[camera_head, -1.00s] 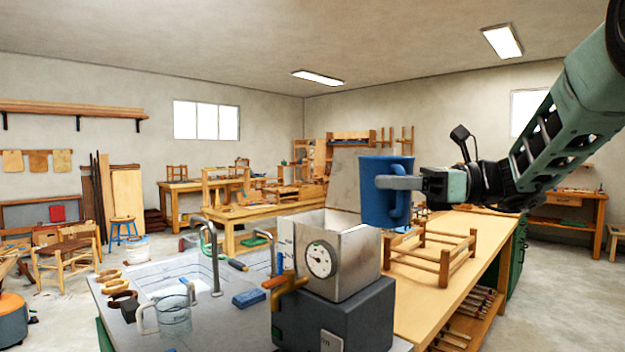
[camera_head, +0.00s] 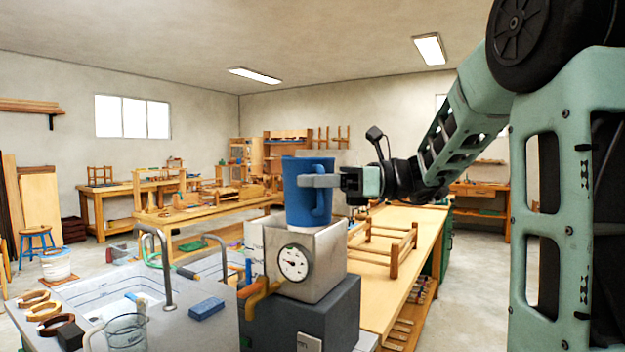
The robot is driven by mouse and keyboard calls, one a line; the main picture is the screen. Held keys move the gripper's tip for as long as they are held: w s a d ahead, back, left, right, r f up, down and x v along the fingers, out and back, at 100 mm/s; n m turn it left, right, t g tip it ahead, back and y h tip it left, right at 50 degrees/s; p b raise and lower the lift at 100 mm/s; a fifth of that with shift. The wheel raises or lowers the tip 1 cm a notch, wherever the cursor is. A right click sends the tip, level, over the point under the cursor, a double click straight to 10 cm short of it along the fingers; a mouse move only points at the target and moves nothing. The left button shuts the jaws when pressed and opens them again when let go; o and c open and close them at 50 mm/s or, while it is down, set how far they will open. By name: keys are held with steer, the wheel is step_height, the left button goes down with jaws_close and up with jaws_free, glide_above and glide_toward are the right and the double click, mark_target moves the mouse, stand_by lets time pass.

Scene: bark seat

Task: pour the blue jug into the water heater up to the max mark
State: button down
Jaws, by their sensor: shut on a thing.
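The blue jug (camera_head: 305,192) is upright, its handle toward the camera and right. My gripper (camera_head: 322,181) is shut on it from the right, one finger showing across its near side. The jug appears in line with the top of the water heater (camera_head: 322,262), a square metal tank with a round dial (camera_head: 293,264) on a dark grey base. The jug's lower end overlaps the tank's top opening in the picture; I cannot tell whether it is above or behind the rim. The max mark and the water level are not visible.
A sink with a tap (camera_head: 165,270) lies to the left, with a clear measuring jug (camera_head: 126,333), a blue sponge (camera_head: 207,309) and brown rings beside it. A wooden frame (camera_head: 385,248) stands on the bench right of the heater.

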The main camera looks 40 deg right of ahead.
mark_target(310, 164)
steer(key=shift+w+d+r+m+g+p, duration=0.15)
steer(key=shift+w+d+r+m+p, duration=0.2)
steer(key=shift+w+p, duration=0.35)
steer(key=shift+w+d+r+m+g+p, duration=0.2)
steer(key=shift+w+r+m+p, duration=0.2)
steer(key=shift+p, duration=0.45)
steer(key=shift+r+m+h+p, duration=0.3)
steer(key=shift+r+m+p, duration=0.3)
steer(key=shift+m+p, duration=0.45)
steer(key=shift+w+r+m+p, duration=0.2)
steer(key=shift+r+m+p, duration=0.65)
steer(key=shift+p, duration=2.35)
steer(key=shift+w+d+r+m+g+p, duration=0.15)
steer(key=shift+r+p, duration=0.3)
steer(key=shift+p, duration=0.6)
steer(key=shift+w+d+r+m+g+p, duration=0.2)
steer(key=shift+r+p, duration=0.3)
steer(key=shift+p, duration=0.6)
steer(key=shift+w+d+r+m+p, duration=0.1)
steer(key=shift+w+r+p, duration=0.25)
steer(key=shift+p, duration=0.7)
